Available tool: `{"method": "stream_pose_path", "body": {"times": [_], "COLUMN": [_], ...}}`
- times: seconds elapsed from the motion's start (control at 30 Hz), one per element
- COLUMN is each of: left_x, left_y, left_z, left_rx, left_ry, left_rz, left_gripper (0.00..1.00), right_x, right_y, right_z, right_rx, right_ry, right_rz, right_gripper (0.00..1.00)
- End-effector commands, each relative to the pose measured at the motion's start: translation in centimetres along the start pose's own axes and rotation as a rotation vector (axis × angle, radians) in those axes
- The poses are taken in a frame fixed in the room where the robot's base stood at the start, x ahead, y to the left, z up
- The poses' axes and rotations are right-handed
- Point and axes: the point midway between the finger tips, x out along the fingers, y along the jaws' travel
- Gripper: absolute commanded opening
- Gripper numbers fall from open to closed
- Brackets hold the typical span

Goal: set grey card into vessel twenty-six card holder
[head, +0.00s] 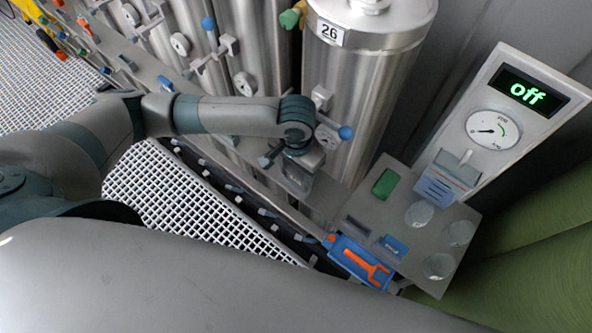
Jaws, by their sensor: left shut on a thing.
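The vessel marked 26 (372,85) is a tall steel cylinder in the upper middle, with its number label (330,33) near the top. My left gripper (296,168) points down in front of its lower part, beside a round gauge. It is shut on a small flat grey piece (300,182), which looks like the grey card; its edges are hard to make out against the grey metal behind. I cannot make out the card holder of vessel 26 for certain. My right gripper is not in view.
A grey shelf (440,222) at right carries a green block (385,183), a blue card (392,246), several clear discs and a grey-blue box (440,188). A blue-orange device (360,262) is at its front. A panel reading "off" (523,92) stands behind. More vessels stand left.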

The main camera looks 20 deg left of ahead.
Motion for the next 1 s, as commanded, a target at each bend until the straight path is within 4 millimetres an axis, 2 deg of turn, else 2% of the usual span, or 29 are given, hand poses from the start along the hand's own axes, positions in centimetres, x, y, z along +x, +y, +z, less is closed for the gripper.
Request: {"method": "stream_pose_path", "body": {"times": [1.0], "left_x": [0.52], "left_y": [-0.03], "left_z": [0.0], "left_rx": [-0.002], "left_ry": [-0.001], "left_rz": [-0.001], "left_gripper": [0.28], "right_x": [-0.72], "right_y": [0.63], "right_z": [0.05], "right_rx": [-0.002], "right_ry": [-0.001], "right_rz": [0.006], "right_gripper": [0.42]}}
